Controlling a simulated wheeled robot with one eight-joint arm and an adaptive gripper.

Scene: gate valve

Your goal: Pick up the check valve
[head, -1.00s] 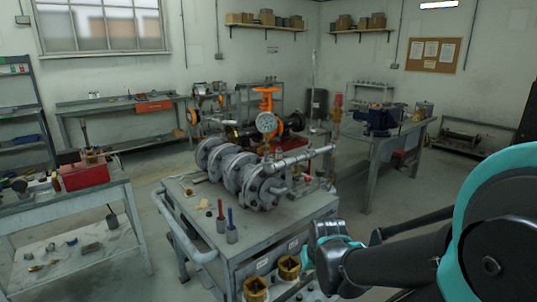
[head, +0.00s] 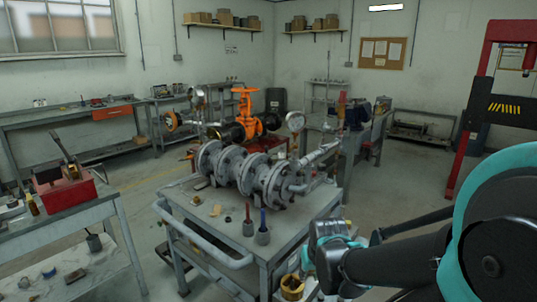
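A grey flanged valve assembly (head: 245,172) lies along the top of a grey wheeled cart (head: 205,210) in the head view. It has several thick round flanges and a pipe running off its right end. I cannot tell which part is the check valve; none is labelled. An orange valve with a handwheel (head: 246,92) shows behind the flanges. My arm comes in from the lower right, with a grey and teal joint beside the cart's front right corner. My gripper's fingers do not show, and no part of the arm visibly touches the assembly.
A pressure gauge (head: 295,121) rises behind the assembly. Two small holders with a red and a blue tool (head: 262,234) stand on the cart's front edge. A bench with a red box (head: 65,190) is at left, a red press frame (head: 470,115) at right.

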